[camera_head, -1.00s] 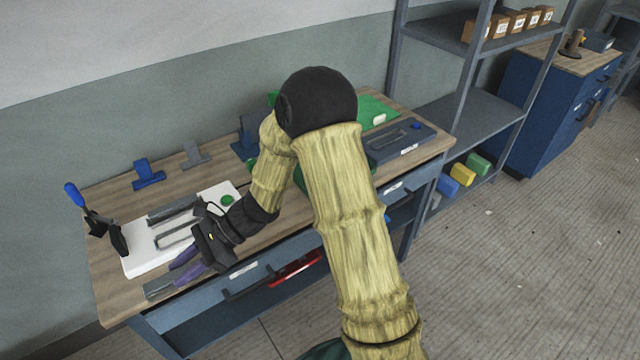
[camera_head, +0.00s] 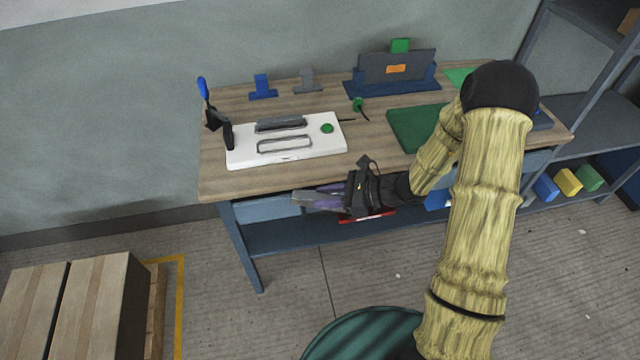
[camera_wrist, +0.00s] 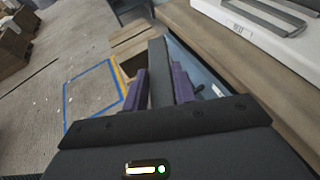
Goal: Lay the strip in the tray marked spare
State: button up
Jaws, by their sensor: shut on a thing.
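My gripper (camera_head: 328,194) has purple fingers shut on a grey strip (camera_head: 305,200), held near the table's front edge at the drawer side. In the wrist view the strip (camera_wrist: 158,75) stands out between the two purple fingers (camera_wrist: 160,88), pointing away from the palm.
A white sealing-type device (camera_head: 240,145) lies left on the wooden table (camera_head: 375,135). A green mat (camera_head: 410,130) lies right of it. A plate in a blue stand (camera_head: 355,88) and small brackets (camera_head: 263,90) stand behind. Boxes (camera_head: 85,310) stand on the floor at lower left.

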jog(key=d+f+m+t+h, duration=0.1)
jog(key=d+f+m+t, duration=0.1)
jog(key=d+f, duration=0.3)
jog(key=d+f+m+t+h, duration=0.1)
jog(key=d+f+m+t, duration=0.2)
jog(key=d, duration=0.7)
notch_tip(320, 180, down, 3)
jog(key=shift+s+r+t, duration=0.15)
jog(key=shift+s+t, duration=0.05)
jog(key=shift+t, duration=0.2)
jog(key=shift+h, duration=0.3)
